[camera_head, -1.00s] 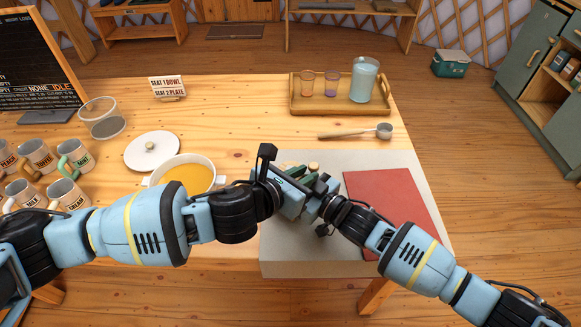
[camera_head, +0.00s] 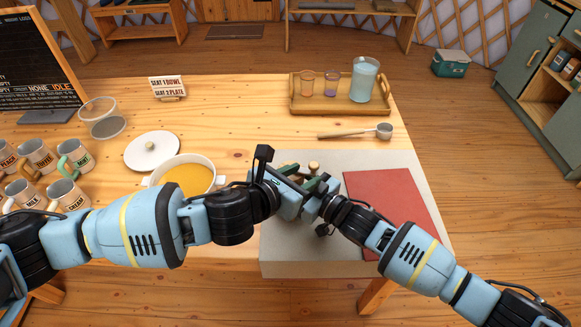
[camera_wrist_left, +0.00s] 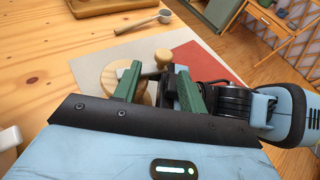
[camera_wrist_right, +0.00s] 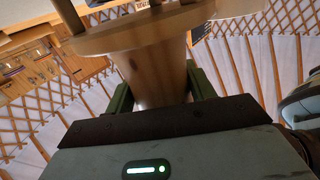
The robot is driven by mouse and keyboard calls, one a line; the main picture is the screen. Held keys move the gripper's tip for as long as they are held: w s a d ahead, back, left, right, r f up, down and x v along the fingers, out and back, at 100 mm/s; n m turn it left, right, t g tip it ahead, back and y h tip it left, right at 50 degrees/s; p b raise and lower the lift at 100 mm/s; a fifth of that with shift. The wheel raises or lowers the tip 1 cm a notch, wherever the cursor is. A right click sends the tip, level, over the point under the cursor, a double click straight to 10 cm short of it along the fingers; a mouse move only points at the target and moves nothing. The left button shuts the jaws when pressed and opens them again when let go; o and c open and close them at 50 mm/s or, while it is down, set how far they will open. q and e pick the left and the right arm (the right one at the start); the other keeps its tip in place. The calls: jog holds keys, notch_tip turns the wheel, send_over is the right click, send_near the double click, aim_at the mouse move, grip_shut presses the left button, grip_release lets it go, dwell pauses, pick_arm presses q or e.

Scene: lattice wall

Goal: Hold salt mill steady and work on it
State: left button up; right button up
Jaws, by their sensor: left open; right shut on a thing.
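The salt mill is pale wood with a round top and a small knob. In the left wrist view its round top (camera_wrist_left: 144,88) and knob (camera_wrist_left: 162,56) show around and between my open left gripper's fingers (camera_wrist_left: 156,72). I cannot tell whether those fingers touch the knob. In the right wrist view the mill's tapering body (camera_wrist_right: 157,75) stands between my right gripper's fingers, which are shut on it below the wide top. In the head view my left gripper (camera_head: 300,177) hides most of the mill; the knob (camera_head: 314,166) shows just beyond. My right gripper (camera_head: 322,194) is largely hidden there.
The grey mat (camera_head: 290,252) and red mat (camera_head: 392,215) lie under and beside my grippers. A pot of orange soup (camera_head: 188,178) stands close left of my left gripper. A scoop (camera_head: 360,133) and tray (camera_head: 310,108) lie beyond. Several mugs (camera_head: 75,155) stand at far left.

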aim_at(310, 165)
pick_arm(q)
jog(key=shift+v, duration=2.5)
jog(key=shift+w+d, duration=1.45)
jog(key=shift+w, duration=0.25)
jog(key=shift+x, duration=2.55)
jog(key=shift+a, duration=0.1)
jog(key=c, duration=0.7)
jog(key=shift+a, duration=0.1)
